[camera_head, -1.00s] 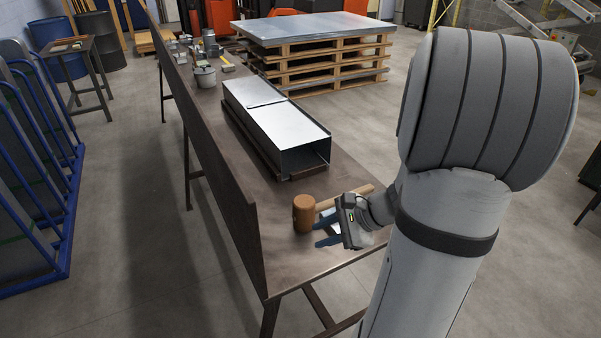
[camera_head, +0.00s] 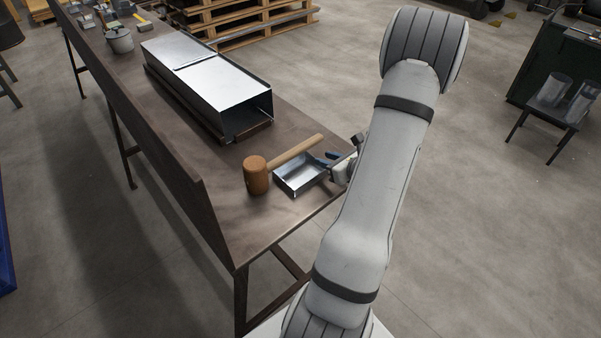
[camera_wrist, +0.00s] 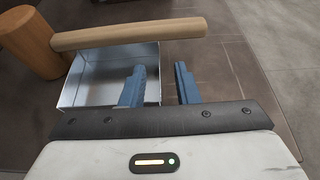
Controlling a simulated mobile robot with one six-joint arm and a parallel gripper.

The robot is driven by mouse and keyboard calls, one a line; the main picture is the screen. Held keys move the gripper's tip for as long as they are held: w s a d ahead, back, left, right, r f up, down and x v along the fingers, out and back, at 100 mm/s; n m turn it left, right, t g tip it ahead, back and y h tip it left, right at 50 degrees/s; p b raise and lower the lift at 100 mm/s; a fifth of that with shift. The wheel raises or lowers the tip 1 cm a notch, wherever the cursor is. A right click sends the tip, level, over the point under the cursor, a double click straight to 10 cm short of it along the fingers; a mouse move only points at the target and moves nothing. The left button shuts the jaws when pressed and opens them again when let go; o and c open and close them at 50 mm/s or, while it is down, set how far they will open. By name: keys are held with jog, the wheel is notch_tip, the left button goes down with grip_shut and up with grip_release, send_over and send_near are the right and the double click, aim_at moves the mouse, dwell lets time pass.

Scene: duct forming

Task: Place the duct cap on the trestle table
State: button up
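The duct cap, a shallow open-topped sheet-metal box (camera_head: 298,178), sits on the brown table near its front right edge, beside a wooden mallet. It also shows in the wrist view (camera_wrist: 88,80), partly behind the mallet handle and my left finger. My gripper (camera_wrist: 161,72) is open, with its two blue fingers apart. The left finger overlaps the cap's right part, and the right finger is outside it. The cap's right wall appears between them, with no clear contact. In the head view my gripper (camera_head: 334,158) is at the cap's right end, partly hidden by my arm.
The mallet (camera_head: 256,175) lies against or close to the cap, its handle passing behind it. A long metal duct (camera_head: 205,80) lies farther back on the brown table (camera_head: 225,205), which has a raised left board. A small dark table (camera_head: 548,118) with metal cylinders stands at right.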

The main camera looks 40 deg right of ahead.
aim_at(300, 172)
jog(key=shift+s+f+p+x, duration=0.1)
jog(key=shift+f+p+x, duration=0.1)
jog(key=shift+x, duration=0.7)
jog(key=shift+s+f+p+x, duration=0.1)
jog(key=shift+f+x, duration=0.05)
jog(key=shift+x, duration=0.75)
jog(key=shift+s+f+p+x, duration=0.1)
jog(key=shift+f+x, duration=0.1)
jog(key=shift+x, duration=0.7)
jog(key=shift+a, duration=0.1)
grip_shut()
